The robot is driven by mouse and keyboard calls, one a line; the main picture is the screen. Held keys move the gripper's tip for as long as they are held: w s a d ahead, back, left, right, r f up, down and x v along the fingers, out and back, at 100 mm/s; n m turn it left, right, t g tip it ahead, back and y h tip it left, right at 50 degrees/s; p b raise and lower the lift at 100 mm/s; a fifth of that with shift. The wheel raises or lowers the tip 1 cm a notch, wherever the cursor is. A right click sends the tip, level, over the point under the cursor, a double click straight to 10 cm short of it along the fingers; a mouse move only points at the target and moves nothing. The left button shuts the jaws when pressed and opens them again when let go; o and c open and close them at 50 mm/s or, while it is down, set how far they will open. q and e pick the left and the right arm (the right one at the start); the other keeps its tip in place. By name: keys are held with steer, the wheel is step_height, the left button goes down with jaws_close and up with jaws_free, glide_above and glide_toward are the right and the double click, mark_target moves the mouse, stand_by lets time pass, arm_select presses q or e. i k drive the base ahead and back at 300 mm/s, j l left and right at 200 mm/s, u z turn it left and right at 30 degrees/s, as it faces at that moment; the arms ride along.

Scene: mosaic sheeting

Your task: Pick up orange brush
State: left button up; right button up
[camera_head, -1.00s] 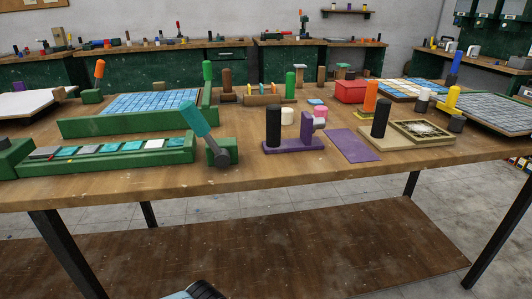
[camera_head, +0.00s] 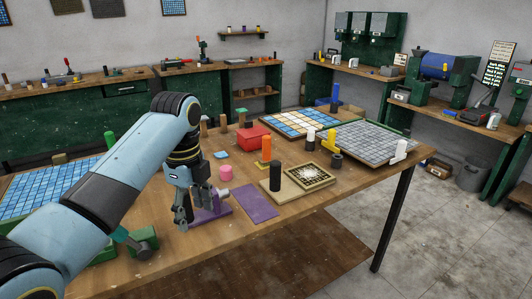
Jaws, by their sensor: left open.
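My right gripper is not in view.
A purple sheet (camera_head: 256,203) lies flat in front. Yellow (camera_head: 332,141) and white-topped cylinders (camera_head: 311,136) stand to the right.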

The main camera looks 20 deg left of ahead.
mark_target(265, 161)
steer(key=i, duration=1.5)
